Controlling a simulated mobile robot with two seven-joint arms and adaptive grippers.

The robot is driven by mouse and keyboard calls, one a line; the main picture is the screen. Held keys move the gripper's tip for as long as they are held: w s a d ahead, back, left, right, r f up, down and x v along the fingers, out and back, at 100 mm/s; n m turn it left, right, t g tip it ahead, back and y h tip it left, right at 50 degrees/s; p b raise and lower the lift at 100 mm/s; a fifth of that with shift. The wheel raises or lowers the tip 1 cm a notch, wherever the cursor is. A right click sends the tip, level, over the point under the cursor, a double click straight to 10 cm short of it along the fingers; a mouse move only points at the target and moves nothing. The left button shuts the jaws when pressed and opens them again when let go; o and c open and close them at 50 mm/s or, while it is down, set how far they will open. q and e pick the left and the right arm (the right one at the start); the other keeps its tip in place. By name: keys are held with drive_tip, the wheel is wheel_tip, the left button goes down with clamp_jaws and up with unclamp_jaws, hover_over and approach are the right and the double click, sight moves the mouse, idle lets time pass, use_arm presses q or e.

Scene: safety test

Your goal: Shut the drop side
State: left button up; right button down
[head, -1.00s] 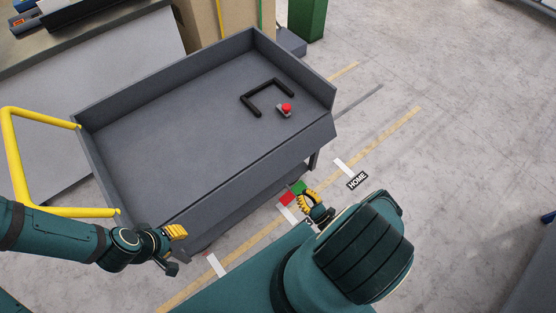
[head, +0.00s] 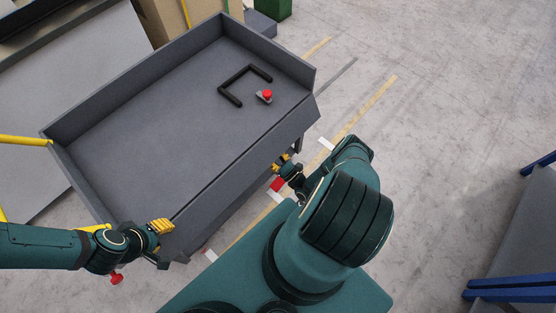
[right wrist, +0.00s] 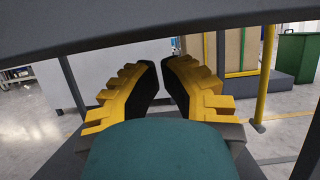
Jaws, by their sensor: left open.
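The grey cart (head: 130,140) has raised walls on its far and end sides. Its drop side (head: 250,165) is folded down along the near long edge, hanging outward below the deck. My left gripper (head: 163,243) is open and empty at the cart's near left corner, close to the drop side's left end. My right gripper (head: 284,163) is low beside the drop side's right half, partly hidden by my arm. In the right wrist view its yellow fingers (right wrist: 160,75) are apart with a narrow, empty gap, below a grey panel (right wrist: 100,30).
A black bracket (head: 235,85) and a red button (head: 266,96) are on the deck. A yellow handle (head: 22,140) is at the left end. Blue-legged furniture (head: 515,292) stands at right. The floor between is clear, with yellow lines.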

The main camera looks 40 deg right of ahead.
drive_tip(key=shift+s+d+r, duration=0.1)
drive_tip(key=shift+s+r, duration=0.3)
drive_tip(key=shift+s, duration=0.35)
drive_tip(key=shift+s+d+r, duration=0.1)
drive_tip(key=shift+s+r, duration=0.25)
drive_tip(key=shift+s, duration=0.35)
